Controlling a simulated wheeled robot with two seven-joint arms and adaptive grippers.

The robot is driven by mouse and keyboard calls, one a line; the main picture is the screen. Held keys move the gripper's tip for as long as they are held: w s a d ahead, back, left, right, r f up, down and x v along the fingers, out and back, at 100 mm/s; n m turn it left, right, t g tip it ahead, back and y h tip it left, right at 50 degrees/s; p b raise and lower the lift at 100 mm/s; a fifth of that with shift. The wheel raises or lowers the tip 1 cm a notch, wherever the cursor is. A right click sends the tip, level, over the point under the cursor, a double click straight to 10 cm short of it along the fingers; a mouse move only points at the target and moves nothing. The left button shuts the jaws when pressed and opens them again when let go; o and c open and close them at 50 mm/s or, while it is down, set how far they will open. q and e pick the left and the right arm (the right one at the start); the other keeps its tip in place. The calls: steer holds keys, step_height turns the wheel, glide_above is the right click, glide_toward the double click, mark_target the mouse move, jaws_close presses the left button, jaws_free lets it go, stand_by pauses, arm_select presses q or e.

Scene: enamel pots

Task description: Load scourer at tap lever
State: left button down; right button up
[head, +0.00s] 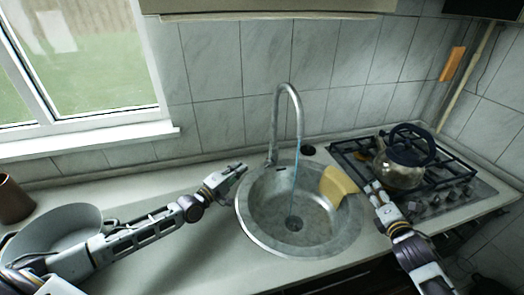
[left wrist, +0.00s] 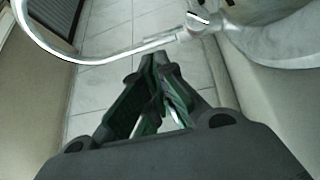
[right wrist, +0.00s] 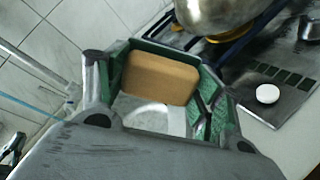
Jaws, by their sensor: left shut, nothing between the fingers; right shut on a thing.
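The yellow scourer (head: 338,185) is held over the right rim of the round sink (head: 250,228). My right gripper (head: 370,187) is shut on it; in the right wrist view the scourer (right wrist: 160,78) sits between the fingers. The tap (head: 276,120) has a tall arched spout, and a thin blue stream of water (head: 300,145) runs down from it into the sink. My left gripper (head: 242,168) is shut and empty, left of the tap base at the sink's left edge. In the left wrist view its closed fingers (left wrist: 157,62) point toward the tap body (left wrist: 200,20). The lever is hard to make out.
A kettle (head: 400,172) stands on the gas hob (head: 450,187) right of the sink, close to my right gripper. A large grey pot (head: 62,220) and a brown mug (head: 12,200) stand at the left. The counter in front of the left arm is clear.

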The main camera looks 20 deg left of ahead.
mark_target(270, 149)
arm_select(q)
steer(key=b+x, duration=0.4)
steer(key=x, duration=0.9)
steer(key=shift+w, duration=0.15)
arm_select(e)
steer(key=shift+f, duration=2.05)
arm_select(q)
steer(key=shift+d, duration=0.15)
steer(key=shift+w, duration=0.15)
arm_select(e)
steer(key=shift+f, duration=0.2)
